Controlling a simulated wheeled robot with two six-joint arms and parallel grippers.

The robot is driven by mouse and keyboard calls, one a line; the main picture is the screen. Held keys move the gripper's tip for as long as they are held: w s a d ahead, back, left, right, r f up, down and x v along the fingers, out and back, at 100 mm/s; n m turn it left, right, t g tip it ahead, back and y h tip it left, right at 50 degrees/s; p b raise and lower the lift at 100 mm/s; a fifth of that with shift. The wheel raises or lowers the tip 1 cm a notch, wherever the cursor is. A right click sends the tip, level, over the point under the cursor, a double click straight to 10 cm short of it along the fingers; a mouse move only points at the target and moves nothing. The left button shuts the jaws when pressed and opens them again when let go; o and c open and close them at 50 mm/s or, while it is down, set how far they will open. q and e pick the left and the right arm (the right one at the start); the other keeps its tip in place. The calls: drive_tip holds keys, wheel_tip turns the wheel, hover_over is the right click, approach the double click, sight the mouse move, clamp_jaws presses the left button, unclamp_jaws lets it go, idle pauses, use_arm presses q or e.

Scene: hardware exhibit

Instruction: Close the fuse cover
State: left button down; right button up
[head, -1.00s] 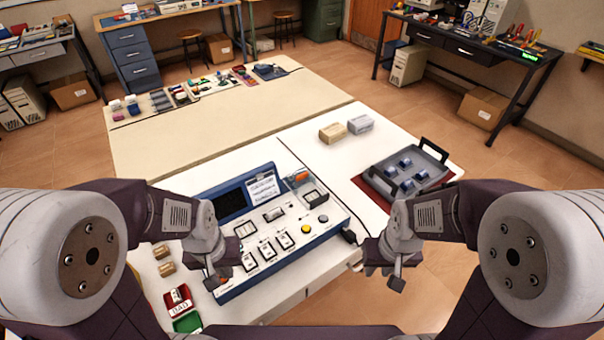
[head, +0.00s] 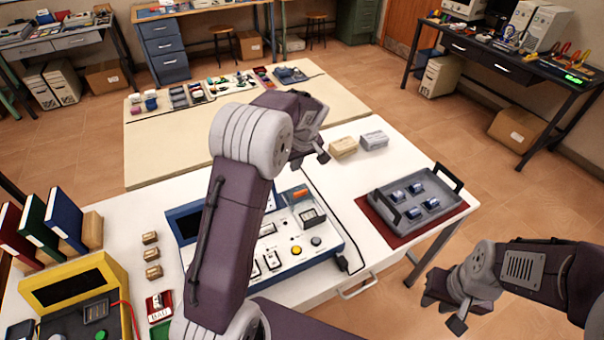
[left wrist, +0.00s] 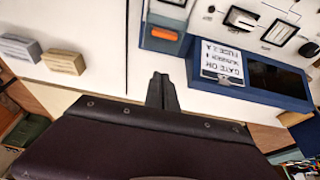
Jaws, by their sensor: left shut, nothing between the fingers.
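The blue console (head: 330,243) stands on the white table, partly hidden behind my left arm. An orange fuse (head: 300,194) lies exposed in the bay at its upper right; it also shows in the left wrist view (left wrist: 164,34). My left gripper (head: 320,156) is shut and empty, above and behind the console's far right corner. It also shows in the left wrist view (left wrist: 162,92). My right gripper (head: 452,314) hangs right of the table's front edge; its jaw opening is unclear.
Two small boxes, tan (head: 343,148) and grey (head: 374,140), lie behind the console to the right. A grey tray (head: 385,208) with blue parts is further right. A cable runs along the console's right side.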

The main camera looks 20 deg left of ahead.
use_arm(q)
hover_over(297, 189)
drive_tip(key=w, duration=0.1)
drive_tip(key=f, duration=0.5)
drive_tip(key=shift+a+f, duration=0.35)
drive_tip(key=x, duration=0.3)
drive_tip(key=shift+s+a+f+p, duration=0.1)
drive_tip(key=shift+a+f+p, duration=0.05)
drive_tip(key=shift+a+p, duration=0.15)
drive_tip(key=d, duration=0.1)
drive_tip(key=s+d, duration=0.2)
drive_tip(key=shift+s+r+p, duration=0.2)
drive_tip(key=shift+r+p, duration=0.05)
drive_tip(key=shift+p, duration=0.1)
drive_tip(key=shift+s+d, duration=0.15)
drive_tip(key=shift+d, duration=0.1)
use_arm(e)
drive_tip(key=shift+w+d+r, duration=0.25)
drive_tip(key=shift+w+r, duration=0.1)
drive_tip(key=shift+r, duration=0.15)
use_arm(q)
drive_tip(key=shift+a+f, duration=0.1)
use_arm(e)
drive_tip(key=shift+a, duration=0.1)
